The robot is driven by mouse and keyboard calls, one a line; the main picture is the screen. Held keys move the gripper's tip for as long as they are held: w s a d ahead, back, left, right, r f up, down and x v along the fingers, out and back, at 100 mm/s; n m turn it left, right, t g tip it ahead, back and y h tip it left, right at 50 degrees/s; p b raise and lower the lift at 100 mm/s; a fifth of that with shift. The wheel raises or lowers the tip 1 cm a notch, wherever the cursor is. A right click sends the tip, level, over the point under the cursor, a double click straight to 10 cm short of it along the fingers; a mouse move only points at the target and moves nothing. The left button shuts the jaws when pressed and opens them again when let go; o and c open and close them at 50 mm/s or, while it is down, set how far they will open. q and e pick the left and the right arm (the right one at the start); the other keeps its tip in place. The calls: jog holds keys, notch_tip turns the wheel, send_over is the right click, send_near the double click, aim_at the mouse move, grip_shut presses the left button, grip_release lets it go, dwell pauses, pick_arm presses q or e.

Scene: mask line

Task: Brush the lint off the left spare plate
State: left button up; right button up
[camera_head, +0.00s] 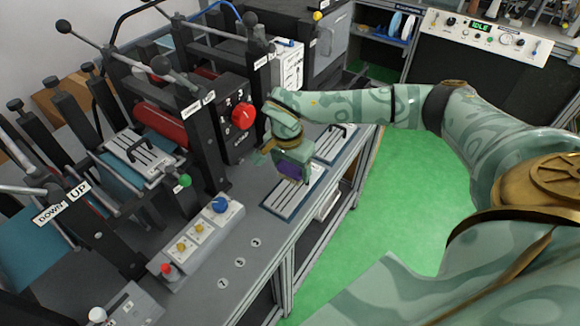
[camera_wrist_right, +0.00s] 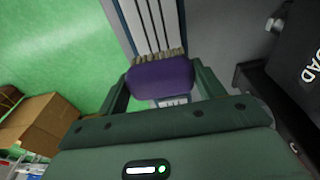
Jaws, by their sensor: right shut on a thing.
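Two flat slotted plates with blue edges lie on the grey bench in the head view. The nearer, left one (camera_head: 279,206) has pale strips and lies under my right gripper (camera_head: 290,167). The farther, right one (camera_head: 335,146) lies behind it. My right gripper is shut on a brush with a purple body (camera_wrist_right: 160,84). Its tan bristles (camera_wrist_right: 158,56) point toward a striped plate (camera_wrist_right: 150,24) in the right wrist view. I cannot tell whether the bristles touch it. No lint is clear at this size. My left gripper is out of view.
A black machine with a red knob (camera_head: 243,116) stands left of the plates. A control box with a blue knob (camera_head: 221,205) sits nearer on the bench. Open green floor (camera_head: 400,185) lies right of the bench edge. A cardboard box (camera_wrist_right: 38,120) shows in the wrist view.

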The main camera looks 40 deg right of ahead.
jog(key=shift+r+p, duration=1)
jog(key=shift+r, duration=0.35)
jog(key=shift+a, duration=0.1)
